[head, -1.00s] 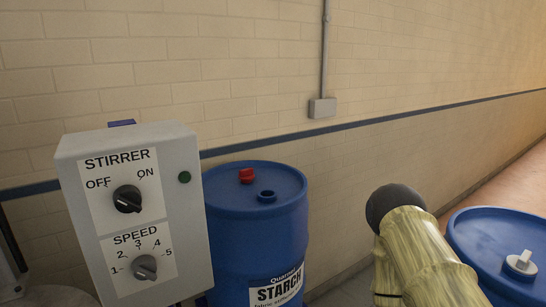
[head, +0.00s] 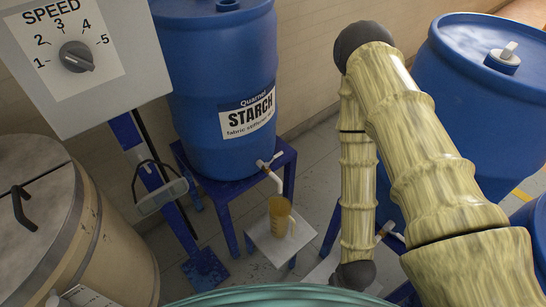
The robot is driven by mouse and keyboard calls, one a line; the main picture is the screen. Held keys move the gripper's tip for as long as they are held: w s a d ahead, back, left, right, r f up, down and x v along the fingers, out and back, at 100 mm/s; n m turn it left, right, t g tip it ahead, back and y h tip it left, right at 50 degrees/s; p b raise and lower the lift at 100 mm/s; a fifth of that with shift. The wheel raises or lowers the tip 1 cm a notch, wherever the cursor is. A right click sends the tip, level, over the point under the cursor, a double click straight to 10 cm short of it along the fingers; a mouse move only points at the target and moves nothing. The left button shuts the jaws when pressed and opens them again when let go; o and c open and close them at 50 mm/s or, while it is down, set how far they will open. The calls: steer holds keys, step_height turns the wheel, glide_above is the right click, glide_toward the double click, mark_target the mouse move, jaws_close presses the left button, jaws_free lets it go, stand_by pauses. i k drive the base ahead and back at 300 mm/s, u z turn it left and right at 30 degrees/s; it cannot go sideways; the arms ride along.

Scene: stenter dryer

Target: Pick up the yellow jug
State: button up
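The yellow jug (head: 280,216) stands upright on a small white-topped stand (head: 262,243) in the head view, low and just right of centre. It looks translucent, with a handle on its right side. The spout of a tap (head: 274,178) on the blue starch drum (head: 222,90) ends just above the jug's mouth. My arm shows at the right, bent downward, apart from the jug. My gripper is not in the picture.
A stirrer control box (head: 75,55) on a blue post stands at the left, above a large lidded vat (head: 80,215). Another blue drum (head: 470,80) stands at the right behind my arm. Some floor shows between the post and the stand.

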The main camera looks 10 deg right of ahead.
mark_target(280, 208)
steer(key=z, duration=0.3)
steer(key=k, duration=1.05)
steer(key=u, duration=0.3)
